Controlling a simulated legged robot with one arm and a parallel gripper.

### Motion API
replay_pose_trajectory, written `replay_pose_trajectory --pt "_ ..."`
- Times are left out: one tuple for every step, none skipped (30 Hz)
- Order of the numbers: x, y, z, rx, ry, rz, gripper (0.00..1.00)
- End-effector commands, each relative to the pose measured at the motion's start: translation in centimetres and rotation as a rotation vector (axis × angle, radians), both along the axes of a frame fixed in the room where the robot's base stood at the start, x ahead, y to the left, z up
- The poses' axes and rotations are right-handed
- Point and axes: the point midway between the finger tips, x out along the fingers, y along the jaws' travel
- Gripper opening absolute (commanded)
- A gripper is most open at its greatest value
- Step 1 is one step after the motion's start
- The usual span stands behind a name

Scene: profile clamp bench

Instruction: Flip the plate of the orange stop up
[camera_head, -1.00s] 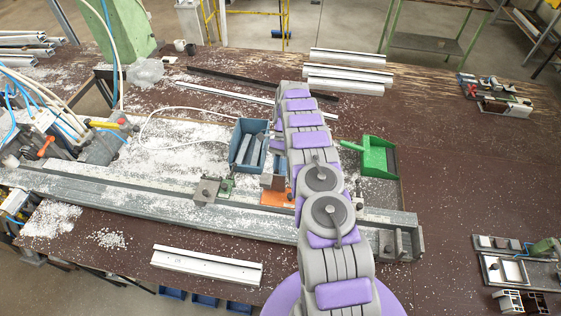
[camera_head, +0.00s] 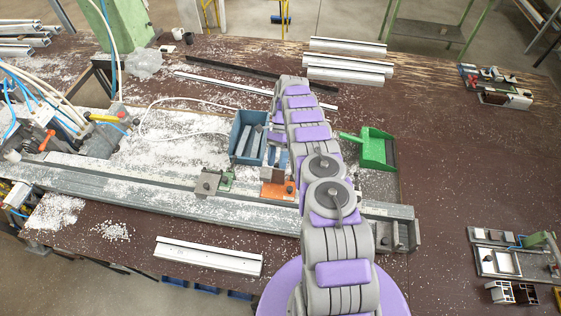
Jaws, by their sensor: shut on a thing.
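The orange stop (camera_head: 279,190) sits on the grey rail (camera_head: 150,188), just left of my arm's lower links. Its orange base shows, but my arm hides part of it on the right. My arm reaches over the bench and folds back down, so my gripper (camera_head: 272,158) comes down right behind and above the stop. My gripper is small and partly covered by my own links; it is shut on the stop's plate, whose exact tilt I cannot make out.
A blue bin (camera_head: 237,150) with metal pieces stands close left of my gripper. A grey block (camera_head: 207,182) with a green part sits on the rail further left. A green dustpan (camera_head: 377,150) lies right of my arm. A white profile (camera_head: 208,256) lies in front.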

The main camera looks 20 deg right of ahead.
Motion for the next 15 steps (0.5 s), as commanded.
replay_pose_trajectory --pt "0.07 -0.01 -0.01 -0.002 -0.011 -0.002 0.47" --pt "0.0 -0.04 0.03 -0.002 -0.012 -0.002 0.5" --pt "-0.14 -0.09 0.11 -0.002 -0.013 -0.001 0.5" --pt "-0.24 -0.12 0.15 -0.001 -0.013 -0.002 0.5" --pt "-0.3 -0.14 0.19 0.0 -0.012 -0.002 0.5" --pt "-0.33 -0.17 0.2 0.0 -0.01 -0.002 0.5" --pt "-0.36 -0.2 0.2 0.0 -0.009 -0.002 0.5" --pt "-0.37 -0.22 0.2 0.001 -0.008 -0.002 0.5" --pt "-0.39 -0.25 0.19 0.001 -0.007 -0.002 0.5" --pt "-0.41 -0.27 0.19 0.001 -0.007 -0.002 0.5" --pt "-0.42 -0.29 0.18 0.001 -0.007 -0.002 0.5" --pt "-0.44 -0.31 0.18 0.001 -0.006 -0.002 0.5" --pt "-0.45 -0.32 0.18 0.001 -0.005 -0.002 0.5" --pt "-0.47 -0.33 0.18 0.001 -0.005 -0.002 0.5" --pt "-0.51 -0.35 0.18 0.001 -0.004 -0.002 0.5"
